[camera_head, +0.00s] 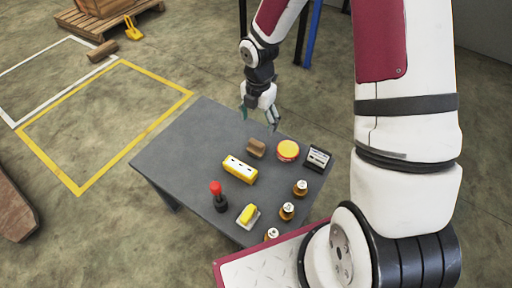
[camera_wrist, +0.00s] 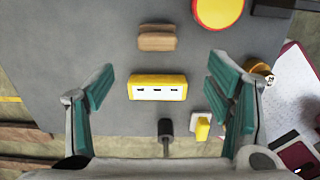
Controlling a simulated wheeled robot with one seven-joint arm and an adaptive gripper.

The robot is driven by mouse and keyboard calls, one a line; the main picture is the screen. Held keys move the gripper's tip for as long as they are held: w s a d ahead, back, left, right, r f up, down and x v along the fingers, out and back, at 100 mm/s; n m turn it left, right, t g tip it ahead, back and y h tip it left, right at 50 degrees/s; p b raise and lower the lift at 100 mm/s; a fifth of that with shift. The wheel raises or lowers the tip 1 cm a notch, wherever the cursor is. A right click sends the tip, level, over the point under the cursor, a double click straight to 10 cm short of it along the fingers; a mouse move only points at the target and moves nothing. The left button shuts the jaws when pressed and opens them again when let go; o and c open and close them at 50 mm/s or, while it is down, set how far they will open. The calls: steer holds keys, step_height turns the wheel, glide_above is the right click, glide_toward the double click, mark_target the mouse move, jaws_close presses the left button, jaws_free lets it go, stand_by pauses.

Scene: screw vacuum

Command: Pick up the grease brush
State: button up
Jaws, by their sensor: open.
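No thing is clearly marked as the grease brush. A brown, wood-coloured block (camera_head: 256,148) with a groove across it lies near the table's far side; it also shows in the wrist view (camera_wrist: 157,38). An upright black piece with a red top (camera_head: 216,189) stands near the left front, its black part low in the wrist view (camera_wrist: 165,128). I cannot tell which is the brush. My gripper (camera_head: 259,118) is open and empty above the far edge of the table. In the wrist view its teal-padded fingers (camera_wrist: 160,88) stand wide apart, with the yellow block between them in the picture.
The grey table (camera_head: 180,150) holds a yellow block with a white face (camera_head: 240,169), a round red-and-yellow tin (camera_head: 288,150), a dark box (camera_head: 318,158), a yellow piece on a white base (camera_head: 247,215) and small bottles (camera_head: 287,211). Its left part is clear.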

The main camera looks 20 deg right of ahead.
mark_target(257, 142)
step_height(257, 142, down, 7)
steer(key=shift+f+b, duration=0.1)
steer(key=shift+b, duration=1.15)
steer(key=shift+w+a+f+b, duration=0.1)
steer(key=shift+f+b, duration=0.65)
steer(key=shift+f, duration=0.7)
steer(key=shift+w+a+f+b, duration=0.1)
steer(key=shift+f+b, duration=0.6)
steer(key=shift+f, duration=0.75)
steer(key=shift+r, duration=0.1)
steer(key=c, duration=1.3)
